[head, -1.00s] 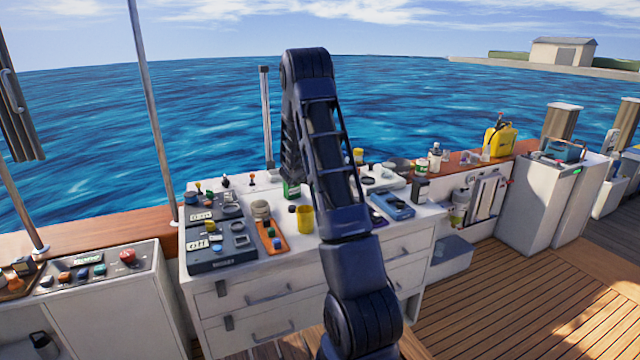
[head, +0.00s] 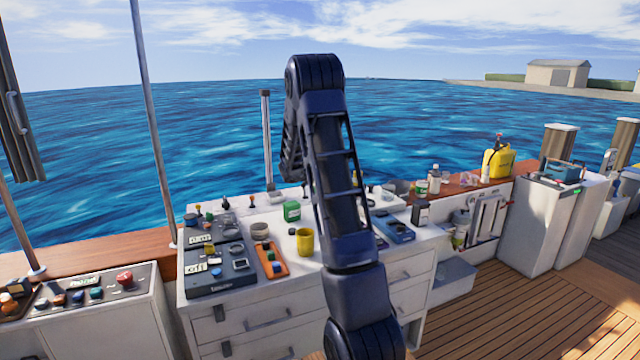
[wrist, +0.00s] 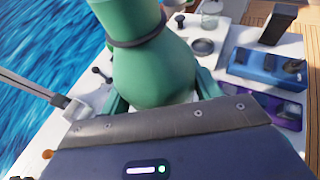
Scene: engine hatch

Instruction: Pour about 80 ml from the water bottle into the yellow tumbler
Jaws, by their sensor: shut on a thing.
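The yellow tumbler (head: 304,241) stands upright on the white worktop, left of my arm in the head view. Its contents cannot be made out, and it does not show in the wrist view. My gripper (wrist: 160,98) is shut on a green bottle (wrist: 152,70) with a dark band, which I take as the water bottle. The bottle fills the upper middle of the wrist view, and its far end is cut off. My own arm hides the gripper in the head view. Whether the bottle is tilted I cannot tell.
A green container (head: 291,211) shows behind the tumbler; I cannot tell whether it is the held bottle. An orange tray (head: 272,262) lies beside the tumbler, with dark instruments (head: 217,258) further left. A blue device (wrist: 268,70) is to the right. A metal post (head: 267,140) rises behind.

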